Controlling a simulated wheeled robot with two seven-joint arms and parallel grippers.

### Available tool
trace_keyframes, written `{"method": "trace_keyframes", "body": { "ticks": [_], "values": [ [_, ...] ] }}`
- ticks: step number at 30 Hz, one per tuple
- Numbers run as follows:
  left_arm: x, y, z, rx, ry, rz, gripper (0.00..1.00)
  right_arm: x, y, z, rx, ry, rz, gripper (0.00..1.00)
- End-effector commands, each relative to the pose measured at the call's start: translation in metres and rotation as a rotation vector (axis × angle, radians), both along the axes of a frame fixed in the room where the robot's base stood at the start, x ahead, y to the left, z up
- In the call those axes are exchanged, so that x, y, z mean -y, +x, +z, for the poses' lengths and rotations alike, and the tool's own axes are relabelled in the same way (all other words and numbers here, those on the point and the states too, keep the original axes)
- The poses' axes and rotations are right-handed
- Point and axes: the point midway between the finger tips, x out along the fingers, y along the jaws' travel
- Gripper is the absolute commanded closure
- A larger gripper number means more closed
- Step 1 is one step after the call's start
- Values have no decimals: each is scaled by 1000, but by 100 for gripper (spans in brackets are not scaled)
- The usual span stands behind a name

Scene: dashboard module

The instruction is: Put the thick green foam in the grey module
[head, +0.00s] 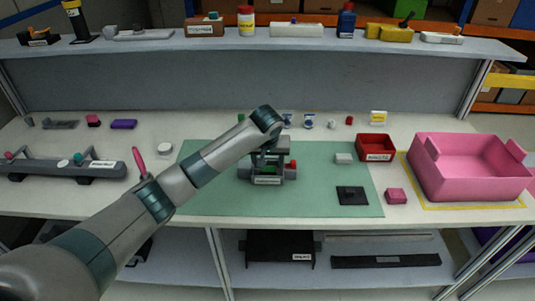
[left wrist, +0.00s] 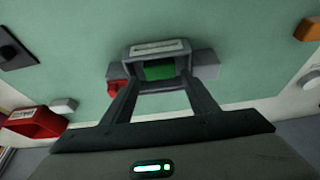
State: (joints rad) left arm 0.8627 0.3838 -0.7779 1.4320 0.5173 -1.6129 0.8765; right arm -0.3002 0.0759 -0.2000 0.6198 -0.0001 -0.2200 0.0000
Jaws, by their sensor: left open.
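The grey module (head: 267,181) stands on the green mat in the middle of the table, partly hidden by my left arm. In the left wrist view the module (left wrist: 158,48) has a pale label, and a green piece (left wrist: 160,71), apparently the green foam, shows inside its frame. I cannot tell its thickness or how deep it sits. My left gripper (head: 270,148) is above the module, pointing down. In the left wrist view its fingers (left wrist: 160,90) are open, apart on either side of the green piece. My right gripper is not in view.
On the right are a red tray (head: 375,154), a big pink bin (head: 465,180), a pink block (head: 396,196) and a black plate (head: 352,199). A grey rack (head: 70,169) is at left. A shelf (head: 440,49) with several items crosses the back. The mat's front is mostly clear.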

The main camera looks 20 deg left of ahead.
Motion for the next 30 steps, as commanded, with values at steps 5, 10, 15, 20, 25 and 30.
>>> {"method": "trace_keyframes", "body": {
  "ticks": [5, 10, 15, 20, 25, 30],
  "values": [
    [4, -12, 30, 4, -2, -1, 47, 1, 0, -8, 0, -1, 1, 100],
    [6, -21, 54, 3, -1, -1, 47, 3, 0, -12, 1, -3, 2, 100],
    [8, -27, 67, 1, -1, 0, 47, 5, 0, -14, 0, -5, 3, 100],
    [8, -28, 70, 0, 0, 0, 47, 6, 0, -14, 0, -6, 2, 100],
    [8, -28, 70, 0, 0, 0, 47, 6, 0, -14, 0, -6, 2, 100],
    [8, -28, 70, 1, 0, 0, 47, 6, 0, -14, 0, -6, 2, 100]
  ]
}}
